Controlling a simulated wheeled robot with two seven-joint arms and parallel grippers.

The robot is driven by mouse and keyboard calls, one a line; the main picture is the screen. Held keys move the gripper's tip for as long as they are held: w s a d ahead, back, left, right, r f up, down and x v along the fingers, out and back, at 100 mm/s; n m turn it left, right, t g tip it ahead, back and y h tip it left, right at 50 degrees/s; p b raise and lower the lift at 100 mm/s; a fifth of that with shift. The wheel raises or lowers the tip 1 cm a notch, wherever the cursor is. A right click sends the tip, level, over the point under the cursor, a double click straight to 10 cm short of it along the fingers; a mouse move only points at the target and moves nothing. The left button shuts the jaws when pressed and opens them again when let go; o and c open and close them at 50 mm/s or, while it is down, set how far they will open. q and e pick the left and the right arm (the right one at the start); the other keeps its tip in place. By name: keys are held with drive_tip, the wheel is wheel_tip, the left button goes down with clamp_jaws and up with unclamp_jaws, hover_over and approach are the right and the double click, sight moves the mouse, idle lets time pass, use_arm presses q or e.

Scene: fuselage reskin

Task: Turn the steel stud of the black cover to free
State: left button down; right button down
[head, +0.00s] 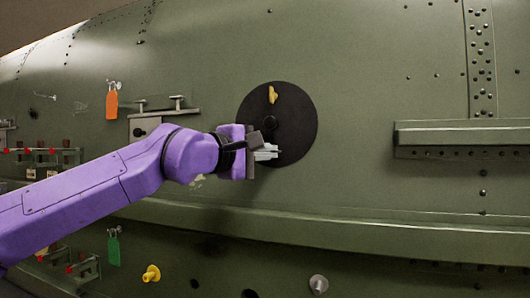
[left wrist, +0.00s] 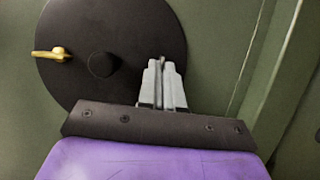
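The round black cover (head: 298,103) lies flat on the green fuselage skin; it also fills the upper left of the left wrist view (left wrist: 120,30). A brass winged stud (head: 272,94) sits near its upper edge, and at left in the left wrist view (left wrist: 52,54). A dark boss (left wrist: 103,64) is at its middle. My left gripper (head: 266,152) is at the cover's lower edge, opposite the brass stud. Its pale fingers (left wrist: 162,85) are nearly together, with a thin grey piece between their tips that looks like the steel stud, mostly hidden. My right gripper is out of view.
A green rail (head: 460,138) juts out at right, and a long ledge (head: 330,228) runs below the cover. An orange tag (head: 111,104) and a green tag (head: 113,250) hang at left. A yellow knob (head: 151,273) and a steel knob (head: 318,284) sit low.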

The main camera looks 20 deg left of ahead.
use_arm(q)
drive_tip(key=shift+d+f+n+t+y+b, duration=0.2)
drive_tip(key=shift+n+t+y+b, duration=0.9)
drive_tip(key=shift+n+b, duration=2.45)
drive_tip(key=shift+d+f+n+t+y+b, duration=0.15)
drive_tip(key=shift+n+t+y+b, duration=0.9)
drive_tip(key=shift+n+b, duration=2.45)
drive_tip(key=shift+d+f+n+t+y+b, duration=0.15)
drive_tip(key=shift+n+t+y+b, duration=0.9)
drive_tip(key=shift+n+b, duration=2.5)
drive_tip(key=shift+n+y+p, duration=0.3)
drive_tip(key=shift+n+p, duration=0.3)
drive_tip(key=shift+n, duration=0.2)
drive_tip(key=c, duration=1.3)
unclamp_jaws()
drive_tip(key=shift+a, duration=0.1)
